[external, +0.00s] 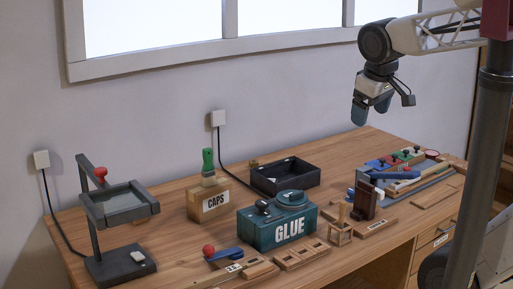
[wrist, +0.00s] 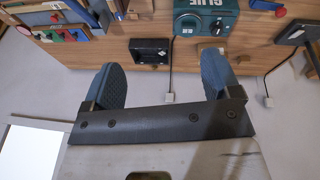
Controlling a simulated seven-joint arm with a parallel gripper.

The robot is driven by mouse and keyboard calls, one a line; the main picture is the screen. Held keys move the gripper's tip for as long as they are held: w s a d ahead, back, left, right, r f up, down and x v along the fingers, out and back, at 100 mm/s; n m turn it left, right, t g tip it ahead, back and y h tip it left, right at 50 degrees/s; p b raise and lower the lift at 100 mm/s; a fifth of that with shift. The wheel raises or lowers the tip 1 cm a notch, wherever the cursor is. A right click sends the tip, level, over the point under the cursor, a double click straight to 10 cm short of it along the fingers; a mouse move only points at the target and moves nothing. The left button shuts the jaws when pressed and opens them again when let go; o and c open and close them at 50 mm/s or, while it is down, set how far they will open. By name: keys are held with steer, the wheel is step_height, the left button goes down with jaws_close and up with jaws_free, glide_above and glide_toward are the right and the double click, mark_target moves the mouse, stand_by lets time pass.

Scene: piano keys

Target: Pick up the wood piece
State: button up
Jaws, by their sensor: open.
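My gripper (external: 370,112) hangs high above the back of the table, in front of the wall, with its two blue fingers apart. In the wrist view the gripper (wrist: 163,62) is open, with nothing between the fingers. Several wooden parts lie on the table: a slotted wood strip (external: 302,256), a labelled wood strip (external: 376,228), a dark brown upright block (external: 364,201) and a small light wood frame (external: 341,232). I cannot tell which one is the wood piece. All are well below and apart from my gripper.
A teal GLUE box (external: 275,232), a CAPS box (external: 209,202), a black tray (external: 285,178) and a grey stand (external: 122,208) occupy the table (external: 175,245). At the right sits a rack with coloured strips (external: 402,158). Cables run up the wall.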

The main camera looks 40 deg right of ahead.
steer(key=w+a+r+n+t+h, duration=0.1)
steer(key=w+a+n+t, duration=0.15)
steer(key=w+n, duration=0.45)
steer(key=w+a+r+n+t+h, duration=0.1)
steer(key=w+a+r+n+h, duration=0.15)
steer(key=w, duration=0.85)
steer(key=w+a+r+n+t+h, duration=0.1)
steer(key=w+a+n+t, duration=0.1)
steer(key=w+a+n, duration=0.35)
steer(key=w+a+f+n+t+y, duration=0.2)
steer(key=w+a+f+n+y, duration=0.1)
steer(key=w+a+n, duration=0.9)
steer(key=w+a+f+n+t+y, duration=0.25)
steer(key=w+a+n, duration=0.5)
steer(key=a, duration=0.85)
steer(key=shift+n+t+y, duration=0.3)
steer(key=shift+n+y, duration=0.05)
steer(key=shift+y, duration=0.05)
step_height(320, 180, down, 33)
steer(key=shift+s+a+r, duration=0.1)
steer(key=shift+r, duration=0.1)
steer(key=shift+x, duration=1.3)
